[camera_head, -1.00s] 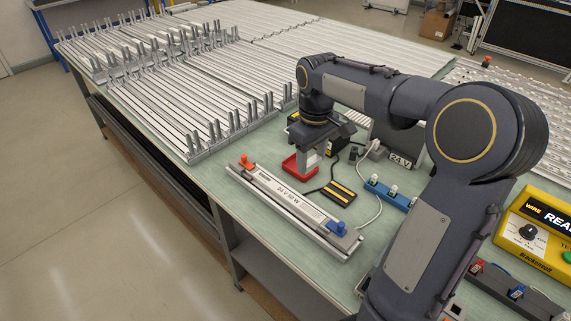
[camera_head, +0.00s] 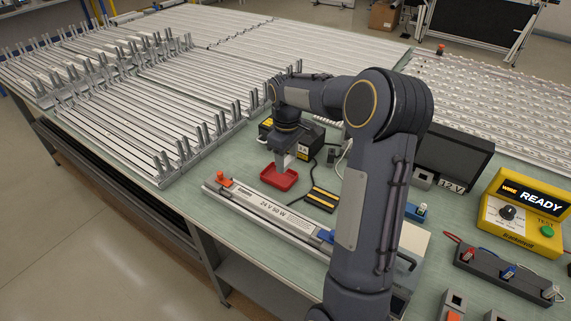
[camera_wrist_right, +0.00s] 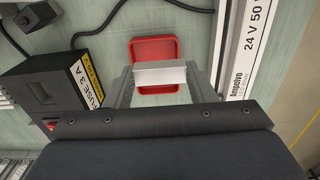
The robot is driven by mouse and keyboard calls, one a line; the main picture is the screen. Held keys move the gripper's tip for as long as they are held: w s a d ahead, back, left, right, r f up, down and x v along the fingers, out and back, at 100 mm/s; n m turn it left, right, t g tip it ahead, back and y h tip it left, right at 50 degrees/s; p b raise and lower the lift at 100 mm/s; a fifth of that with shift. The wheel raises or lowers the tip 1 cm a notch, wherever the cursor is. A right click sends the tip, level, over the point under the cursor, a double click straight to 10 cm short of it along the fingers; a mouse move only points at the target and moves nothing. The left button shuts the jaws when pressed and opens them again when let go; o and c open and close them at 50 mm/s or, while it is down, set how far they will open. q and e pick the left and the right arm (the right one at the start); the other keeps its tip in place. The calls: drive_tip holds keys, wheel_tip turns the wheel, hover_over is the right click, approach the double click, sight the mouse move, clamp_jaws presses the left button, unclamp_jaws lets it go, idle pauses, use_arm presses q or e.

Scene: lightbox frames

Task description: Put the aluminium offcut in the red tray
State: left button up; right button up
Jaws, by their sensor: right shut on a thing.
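The aluminium offcut (camera_wrist_right: 160,74) is a short pale metal piece. In the right wrist view it lies crosswise between the two fingers of my right gripper (camera_wrist_right: 162,82), which is shut on it. The red tray (camera_wrist_right: 155,48) shows beyond and below the offcut, which covers part of its floor. In the head view my right gripper (camera_head: 281,160) points down over the back of the red tray (camera_head: 279,180). I cannot tell how high the offcut is above the tray floor. My left gripper is not in view.
A long 24 V 50 W bar (camera_head: 270,209) with orange and blue ends lies in front of the tray. A black fuse box (camera_wrist_right: 50,88) stands close beside the gripper. Metal profiles (camera_head: 130,105) fill the left. A yellow tester (camera_head: 524,212) reads READY at right.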

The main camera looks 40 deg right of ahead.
drive_tip(key=shift+w+d+f, duration=0.35)
drive_tip(key=shift+w+f, duration=0.2)
drive_tip(key=shift+f, duration=1.75)
drive_tip(key=shift+f, duration=0.6)
drive_tip(key=o, duration=1)
drive_tip(key=shift+c, duration=0.2)
